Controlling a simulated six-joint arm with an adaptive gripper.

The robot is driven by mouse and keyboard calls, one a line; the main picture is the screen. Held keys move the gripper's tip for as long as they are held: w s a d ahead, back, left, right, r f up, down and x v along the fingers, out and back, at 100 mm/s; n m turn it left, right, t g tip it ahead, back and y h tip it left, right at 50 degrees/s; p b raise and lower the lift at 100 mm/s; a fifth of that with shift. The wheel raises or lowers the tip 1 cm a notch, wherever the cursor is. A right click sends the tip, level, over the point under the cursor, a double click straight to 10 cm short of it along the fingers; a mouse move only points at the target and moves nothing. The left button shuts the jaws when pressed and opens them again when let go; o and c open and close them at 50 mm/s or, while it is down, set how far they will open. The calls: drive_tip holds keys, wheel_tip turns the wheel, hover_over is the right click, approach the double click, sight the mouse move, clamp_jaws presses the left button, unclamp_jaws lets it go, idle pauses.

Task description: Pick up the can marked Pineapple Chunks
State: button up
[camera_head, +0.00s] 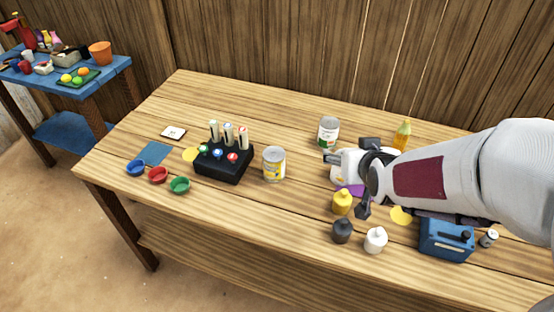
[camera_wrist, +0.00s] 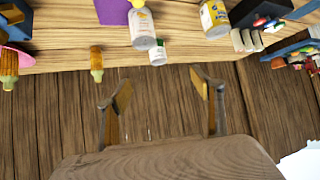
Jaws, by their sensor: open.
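Two cans stand upright on the wooden table. One can (camera_head: 274,164) has a yellow and white label and stands right of the black rack; it also appears at the top of the wrist view (camera_wrist: 214,18). The other can (camera_head: 328,131), with a white, green and red label, stands farther back near the wall. The lettering on both is too small to read, so I cannot tell by text which is Pineapple Chunks. My gripper (camera_head: 366,177) is open and empty, right of both cans. Its two fingers are spread apart in the wrist view (camera_wrist: 160,90).
A white bottle (camera_head: 344,164) stands close beside my gripper. Yellow (camera_head: 342,202), dark (camera_head: 341,231) and white (camera_head: 375,240) small bottles are in front. A black rack (camera_head: 222,165) holds several tubes. A blue box (camera_head: 446,241) is at right.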

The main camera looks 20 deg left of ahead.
drive_tip(key=w+a+f+n+y, duration=0.1)
drive_tip(key=w+a+f+y, duration=0.1)
drive_tip(key=a+f, duration=0.6)
drive_tip(key=n+t+y, duration=0.1)
drive_tip(key=n+y, duration=0.1)
approach(277, 160)
drive_tip(key=x, duration=0.5)
drive_tip(key=shift+s+a+f, duration=0.25)
drive_tip(key=shift+a+f, duration=0.05)
drive_tip(key=shift+f, duration=0.15)
drive_tip(key=shift+x, duration=1.25)
drive_tip(key=shift+w, duration=0.15)
drive_tip(key=shift+w+a+f, duration=0.1)
drive_tip(key=shift+w+a, duration=0.25)
drive_tip(key=shift+w, duration=0.3)
drive_tip(key=shift+w+a+f, duration=0.1)
drive_tip(key=shift+w+a, duration=0.25)
drive_tip(key=shift+w, duration=0.3)
drive_tip(key=shift+x, duration=1.1)
